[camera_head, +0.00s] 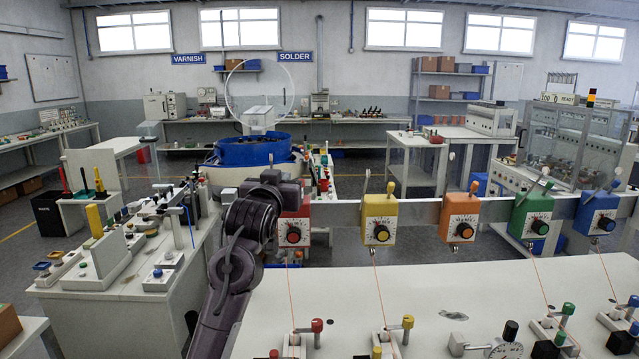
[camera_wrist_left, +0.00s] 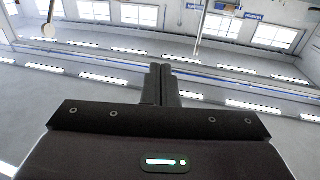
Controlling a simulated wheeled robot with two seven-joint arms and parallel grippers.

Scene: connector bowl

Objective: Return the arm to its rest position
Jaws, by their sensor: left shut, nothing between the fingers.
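My left arm (camera_head: 232,275) rises from the bottom of the head view, left of the red dial box. Its wrist end, with the left gripper, is raised near the box rail; the fingertips cannot be made out there. In the left wrist view the two dark fingers of the left gripper (camera_wrist_left: 161,70) stand side by side, shut and empty. They point up toward the windows and ceiling lights. My right arm and gripper show in neither view.
A blue bowl (camera_head: 252,150) stands behind the arm. A cluttered bench (camera_head: 110,285) stands left.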

